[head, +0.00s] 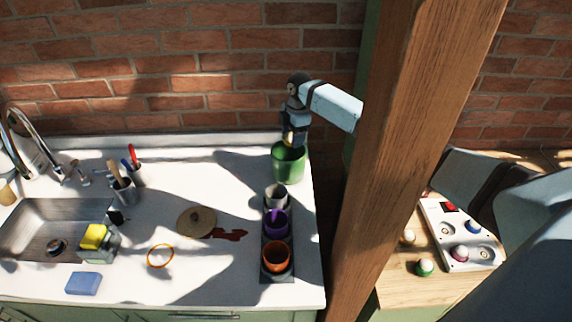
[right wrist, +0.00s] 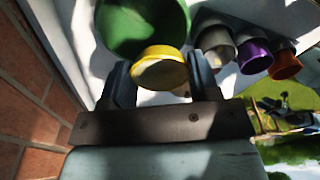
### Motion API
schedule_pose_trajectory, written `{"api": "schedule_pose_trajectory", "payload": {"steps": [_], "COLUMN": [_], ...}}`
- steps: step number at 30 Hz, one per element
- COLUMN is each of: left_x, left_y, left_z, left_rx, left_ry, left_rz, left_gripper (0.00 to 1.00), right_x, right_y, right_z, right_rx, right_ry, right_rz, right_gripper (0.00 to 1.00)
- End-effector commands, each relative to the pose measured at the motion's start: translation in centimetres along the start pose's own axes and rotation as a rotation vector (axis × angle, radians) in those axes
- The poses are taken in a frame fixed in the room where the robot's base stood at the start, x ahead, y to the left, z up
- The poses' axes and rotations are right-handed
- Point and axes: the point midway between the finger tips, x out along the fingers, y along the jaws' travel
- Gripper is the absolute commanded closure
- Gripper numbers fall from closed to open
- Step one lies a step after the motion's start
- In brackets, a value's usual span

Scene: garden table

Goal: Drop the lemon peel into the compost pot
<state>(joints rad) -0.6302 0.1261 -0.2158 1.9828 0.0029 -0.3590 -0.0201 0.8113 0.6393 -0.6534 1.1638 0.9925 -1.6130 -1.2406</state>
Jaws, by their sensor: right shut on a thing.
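The compost pot is a green round pot (head: 288,166) at the back right corner of the white counter. It also shows at the top left of the right wrist view (right wrist: 140,22). My right gripper (head: 293,138) is over this pot, pointing down. In the right wrist view, my right gripper (right wrist: 161,82) is shut on the lemon peel (right wrist: 160,72), a yellow cup-shaped half. The peel overlaps the pot's near rim in that view; I cannot tell its exact height above the pot. In the head view the peel is mostly hidden. My left gripper is not in view.
A dark tray (head: 290,278) in front of the pot holds grey (head: 276,196), purple (head: 275,222) and orange (head: 276,257) cups. A wooden post (head: 400,150) stands right of the counter. A brick wall (head: 180,60) is behind. A round lid (head: 197,222) lies mid-counter.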

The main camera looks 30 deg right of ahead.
Motion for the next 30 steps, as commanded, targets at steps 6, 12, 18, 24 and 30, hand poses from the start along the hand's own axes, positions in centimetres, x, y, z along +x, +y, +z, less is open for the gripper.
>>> {"api": "schedule_pose_trajectory", "payload": {"steps": [6,12,18,24,30], "left_x": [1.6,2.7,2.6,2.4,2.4], "left_y": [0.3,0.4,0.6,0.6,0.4], "left_z": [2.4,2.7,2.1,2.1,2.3], "left_rx": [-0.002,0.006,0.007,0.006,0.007], "left_ry": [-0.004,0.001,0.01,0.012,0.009], "left_rz": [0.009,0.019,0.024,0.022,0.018], "left_gripper": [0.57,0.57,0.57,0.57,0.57], "right_x": [3.3,4.5,4.5,4.5,4.5], "right_y": [0.0,0.0,0.0,0.0,0.0], "right_z": [0.4,0.6,0.6,0.6,0.6], "right_rx": [0.0,0.0,0.0,0.0,0.0], "right_ry": [0.0,0.0,0.0,0.0,0.0], "right_rz": [0.0,0.001,0.001,0.0,0.0], "right_gripper": [0.67,0.67,0.67,0.15,0.15]}}
